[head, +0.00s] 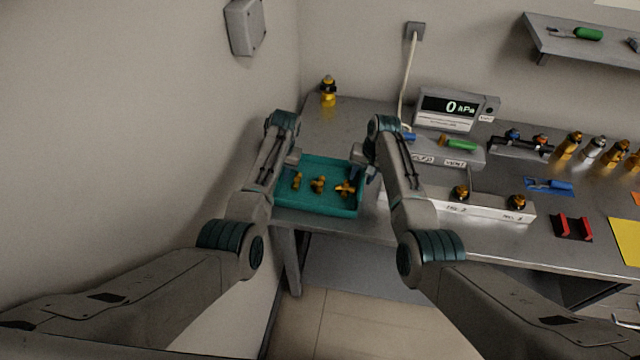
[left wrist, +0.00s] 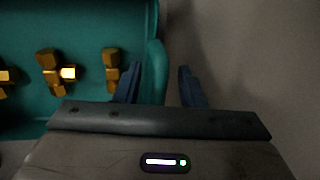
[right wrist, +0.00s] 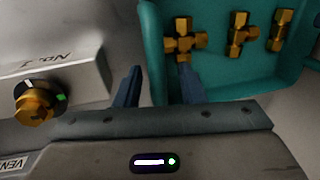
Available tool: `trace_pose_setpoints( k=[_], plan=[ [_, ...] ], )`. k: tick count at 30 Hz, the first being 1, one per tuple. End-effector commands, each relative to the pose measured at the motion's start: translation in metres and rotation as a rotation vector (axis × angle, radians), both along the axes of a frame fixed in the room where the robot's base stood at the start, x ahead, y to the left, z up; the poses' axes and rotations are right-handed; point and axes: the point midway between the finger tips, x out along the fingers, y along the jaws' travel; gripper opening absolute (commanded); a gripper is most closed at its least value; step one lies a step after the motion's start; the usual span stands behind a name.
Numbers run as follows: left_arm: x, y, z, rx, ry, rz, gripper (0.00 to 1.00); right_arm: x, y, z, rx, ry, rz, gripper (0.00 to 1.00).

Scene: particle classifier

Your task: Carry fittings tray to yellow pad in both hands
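The teal fittings tray (head: 318,211) sits on the grey bench at its left end, holding brass fittings (head: 319,185). In the left wrist view, my left gripper (left wrist: 159,85) is open, one finger over the tray's inside and the other outside, with the tray wall (left wrist: 155,55) between them. In the right wrist view, my right gripper (right wrist: 157,85) is open and straddles the opposite tray wall (right wrist: 152,45). Whether any finger touches the tray, I cannot tell. The yellow pad (head: 627,241) lies at the right edge of the head view, partly cut off.
A white block with brass ports (head: 485,207) stands right of the tray, close to my right gripper. Further right are a red holder (head: 573,228) and a blue mat (head: 549,187). A pressure display (head: 447,108) stands behind. A wall borders the bench's left side.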

Motion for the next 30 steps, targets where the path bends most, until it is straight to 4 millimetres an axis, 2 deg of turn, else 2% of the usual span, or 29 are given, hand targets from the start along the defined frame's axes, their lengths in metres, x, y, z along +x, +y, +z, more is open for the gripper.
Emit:
trace_pose_setpoints(
  k=[5, 11, 23, 30],
  plan=[
    [0.000, 0.000, 0.000, 0.000, 0.000, 0.000, 0.36, 0.000, 0.000, 0.000, 0.000, 0.000, 0.000, 0.36],
    [0.000, 0.000, 0.000, 0.000, 0.000, 0.000, 0.00, 0.000, 0.000, 0.000, 0.000, 0.000, 0.000, 0.00],
    [0.001, 0.000, 0.002, 0.001, -0.001, 0.000, 0.00, 0.001, 0.000, 0.002, 0.001, -0.001, 0.000, 0.00],
    [0.001, 0.000, 0.014, 0.001, -0.001, 0.000, 0.00, 0.001, 0.000, 0.014, 0.001, -0.002, 0.000, 0.00]
  ],
)
